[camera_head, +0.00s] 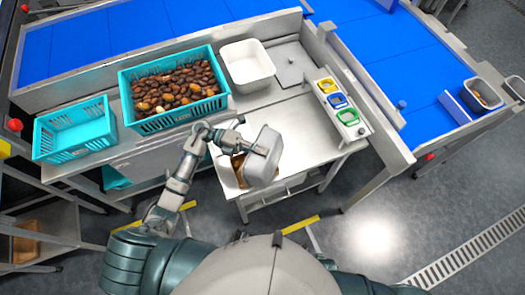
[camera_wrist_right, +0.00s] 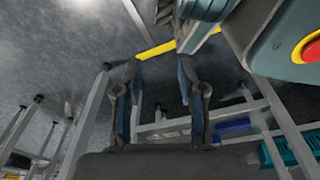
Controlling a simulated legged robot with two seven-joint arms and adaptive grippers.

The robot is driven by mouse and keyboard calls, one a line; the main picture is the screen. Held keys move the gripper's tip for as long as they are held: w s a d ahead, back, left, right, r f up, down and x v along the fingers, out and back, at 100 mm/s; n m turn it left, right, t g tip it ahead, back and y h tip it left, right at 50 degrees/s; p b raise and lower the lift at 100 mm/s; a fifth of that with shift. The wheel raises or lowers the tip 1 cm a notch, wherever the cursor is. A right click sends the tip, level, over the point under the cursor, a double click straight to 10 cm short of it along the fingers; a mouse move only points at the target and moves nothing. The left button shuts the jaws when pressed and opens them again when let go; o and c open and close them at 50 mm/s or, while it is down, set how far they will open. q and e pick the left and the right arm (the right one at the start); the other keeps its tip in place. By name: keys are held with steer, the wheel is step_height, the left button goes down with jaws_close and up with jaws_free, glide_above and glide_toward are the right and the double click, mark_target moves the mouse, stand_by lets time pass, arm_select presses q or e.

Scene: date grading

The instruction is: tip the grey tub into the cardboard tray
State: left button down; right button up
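The grey tub (camera_head: 266,168) is off the bench and steeply tilted, at the end of my left arm in the head view. My left gripper (camera_head: 250,140) is shut on its upper edge. Below and left of the tub is a pale tray (camera_head: 226,179) on the low steel bench, with brown dates showing in it. The tub hides much of this tray, so I cannot tell its material or how many dates are in it. My right gripper (camera_wrist_right: 158,100) is open and empty in the right wrist view, with the floor beyond its fingers.
A teal crate full of dates (camera_head: 174,122), an emptier teal crate (camera_head: 75,153) and a white tub (camera_head: 247,66) stand behind. A panel with yellow, blue and green parts (camera_head: 338,101) stands to the right. Another grey container (camera_head: 484,92) sits on the far right belt.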

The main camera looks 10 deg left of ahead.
arm_select(q)
steer(key=shift+w+a+f+h+b, duration=0.1)
steer(key=shift+a+h+b, duration=0.3)
steer(key=shift+a+b, duration=0.15)
steer(key=shift+w+a+f+h+b, duration=0.1)
steer(key=shift+a+h+b, duration=0.2)
steer(key=shift+b, duration=0.2)
steer(key=shift+w+a+f+h+b, duration=0.1)
steer(key=shift+a+h+b, duration=0.35)
steer(key=shift+b, duration=0.1)
steer(key=shift+w+a+f+g+h+b, duration=0.15)
steer(key=shift+a+g+h+b, duration=0.05)
steer(key=shift+a+h+b, duration=0.55)
steer(key=shift+w+a+f+g+h+b, duration=0.1)
steer(key=shift+a+f+g+h+b, duration=0.1)
steer(key=shift+a+h+b, duration=0.6)
steer(key=shift+w+a+f+g+h+b, duration=0.2)
steer(key=shift+a+h+b, duration=0.2)
steer(key=shift+a+b, duration=0.45)
arm_select(e)
steer(key=w+r, duration=0.2)
steer(key=r, duration=0.8)
steer(key=w+r, duration=0.3)
steer(key=r, duration=0.8)
steer(key=shift+w+a+t, duration=0.25)
steer(key=shift+a+t, duration=0.1)
steer(key=shift+t, duration=0.05)
